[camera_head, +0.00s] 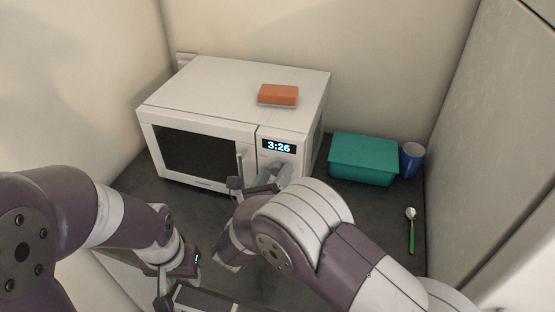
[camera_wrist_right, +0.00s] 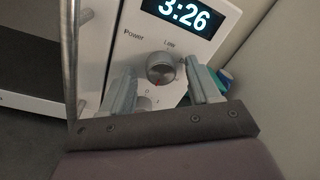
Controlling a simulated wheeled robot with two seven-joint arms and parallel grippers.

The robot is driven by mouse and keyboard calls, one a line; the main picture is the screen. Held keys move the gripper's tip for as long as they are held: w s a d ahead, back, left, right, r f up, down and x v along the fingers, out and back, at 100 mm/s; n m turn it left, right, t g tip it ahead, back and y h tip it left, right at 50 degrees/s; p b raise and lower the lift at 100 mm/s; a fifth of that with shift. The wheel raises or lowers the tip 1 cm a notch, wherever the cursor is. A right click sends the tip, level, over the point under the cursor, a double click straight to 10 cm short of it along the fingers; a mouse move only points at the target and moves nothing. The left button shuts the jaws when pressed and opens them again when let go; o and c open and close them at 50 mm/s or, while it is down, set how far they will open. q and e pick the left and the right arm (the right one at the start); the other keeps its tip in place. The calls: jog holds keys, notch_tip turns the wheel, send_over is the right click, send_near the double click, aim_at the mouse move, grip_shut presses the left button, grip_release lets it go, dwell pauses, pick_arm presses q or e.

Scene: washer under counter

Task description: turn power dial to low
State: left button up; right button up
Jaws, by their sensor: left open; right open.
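The white microwave (camera_head: 222,95) stands on the dark counter, with its door closed and its display reading 3:26. In the right wrist view the round grey power dial (camera_wrist_right: 160,68) sits below the display, near the labels "Power" and "Low". In the head view my right gripper (camera_head: 272,178) is at the control panel and hides the dial. My left gripper (camera_head: 165,288) is low, away from the microwave.
An orange sponge-like block (camera_head: 278,95) lies on top of the microwave. A green box (camera_head: 363,158), a blue cup (camera_head: 411,160) and a green-handled spoon (camera_head: 411,232) are to the right. The vertical door handle (camera_wrist_right: 70,60) is left of my right gripper.

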jog(key=shift+s, duration=0.1)
jog(key=shift+r, duration=0.1)
jog(key=shift+c, duration=0.5)
jog(key=c, duration=0.9)
jog(key=shift+c, duration=0.2)
